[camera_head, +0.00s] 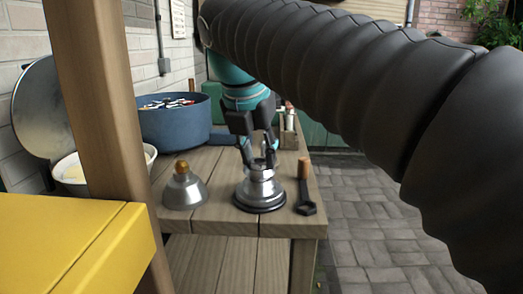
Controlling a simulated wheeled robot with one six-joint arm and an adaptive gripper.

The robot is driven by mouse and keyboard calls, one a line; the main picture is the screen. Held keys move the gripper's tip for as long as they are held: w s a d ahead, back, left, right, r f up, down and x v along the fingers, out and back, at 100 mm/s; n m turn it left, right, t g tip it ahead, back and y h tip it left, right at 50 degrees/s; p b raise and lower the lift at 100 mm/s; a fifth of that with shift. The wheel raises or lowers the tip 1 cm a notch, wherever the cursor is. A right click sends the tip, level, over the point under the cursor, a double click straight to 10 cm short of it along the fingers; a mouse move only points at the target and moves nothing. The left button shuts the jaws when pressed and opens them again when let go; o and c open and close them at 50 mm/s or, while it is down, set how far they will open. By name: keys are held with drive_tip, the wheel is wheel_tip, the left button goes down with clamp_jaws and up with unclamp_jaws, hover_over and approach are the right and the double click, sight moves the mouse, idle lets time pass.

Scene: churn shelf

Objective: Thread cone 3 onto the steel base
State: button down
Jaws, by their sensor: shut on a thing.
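My gripper (258,160) points down over the wooden shelf's front part, with its dark fingers closed around a small metallic piece, probably the top of a steel cone. Right below the fingers is a stack of silvery steel (260,187), with a wide flared body on a dark round base (259,205). I cannot tell which cone is held, or whether it touches the stack. Another silvery cone (184,193) with a brass-coloured knob stands upright to the left, apart from the stack.
The wooden shelf (215,222) also holds a dark tool with a wooden handle (304,182) right of the stack, near the edge. Behind are a blue tub (174,125) and a pale bowl (72,174). A wooden post (97,100) and yellow surface (70,245) fill the left foreground.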

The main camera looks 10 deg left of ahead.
drive_tip(key=shift+f, duration=0.3)
drive_tip(key=c, duration=0.7)
unclamp_jaws()
drive_tip(key=shift+o, duration=0.2)
drive_tip(key=shift+o, duration=1.4)
drive_tip(key=shift+r+p, duration=0.6)
drive_tip(key=shift+r, duration=2.2)
